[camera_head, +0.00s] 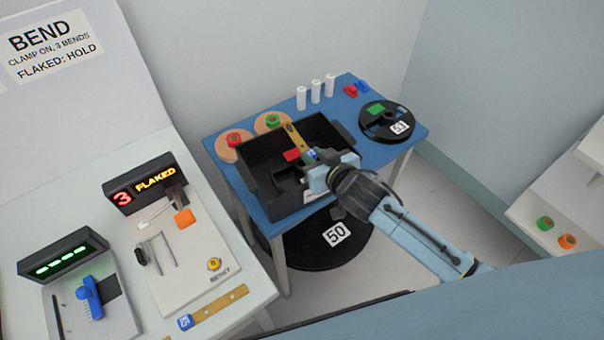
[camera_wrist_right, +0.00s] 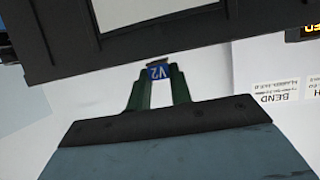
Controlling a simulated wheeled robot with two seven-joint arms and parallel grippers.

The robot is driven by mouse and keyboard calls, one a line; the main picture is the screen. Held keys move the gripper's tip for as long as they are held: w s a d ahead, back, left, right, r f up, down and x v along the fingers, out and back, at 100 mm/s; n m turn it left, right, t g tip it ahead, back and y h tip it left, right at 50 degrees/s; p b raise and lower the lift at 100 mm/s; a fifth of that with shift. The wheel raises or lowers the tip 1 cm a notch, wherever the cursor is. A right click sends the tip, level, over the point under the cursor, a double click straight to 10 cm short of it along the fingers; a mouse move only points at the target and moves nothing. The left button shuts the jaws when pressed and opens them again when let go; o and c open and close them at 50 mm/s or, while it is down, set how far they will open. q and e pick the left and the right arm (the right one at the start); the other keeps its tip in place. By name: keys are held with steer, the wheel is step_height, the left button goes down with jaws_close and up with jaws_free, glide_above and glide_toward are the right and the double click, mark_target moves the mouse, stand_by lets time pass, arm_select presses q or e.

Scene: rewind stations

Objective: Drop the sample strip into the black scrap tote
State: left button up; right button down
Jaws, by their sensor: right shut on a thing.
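My right gripper (camera_head: 314,162) is shut on the sample strip and is over the right part of the black scrap tote (camera_head: 262,146). The strip (camera_head: 294,134) is thin and tan with a blue label, and sticks out from the jaws toward the tote's back rim. In the right wrist view its blue label, reading V2, (camera_wrist_right: 160,72) sits between the green fingertips (camera_wrist_right: 160,80). The gripper and forearm hide the tote's right front part. A red piece (camera_head: 291,155) shows at the tote, beside the strip. My left gripper is out of view.
The tote stands on a blue table (camera_head: 405,147) with white cylinders (camera_head: 315,92) and a black reel (camera_head: 380,125). Another tan strip (camera_head: 222,303) lies on the white bench at left, near a display reading "3 FLAKED" (camera_head: 145,184). A black disc (camera_head: 310,250) lies below the table.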

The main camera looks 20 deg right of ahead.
steer(key=c, duration=1.2)
jaws_free()
steer(key=shift+f, duration=0.1)
steer(key=p+v, duration=0.1)
steer(key=v, duration=1.2)
steer(key=shift+s, duration=0.25)
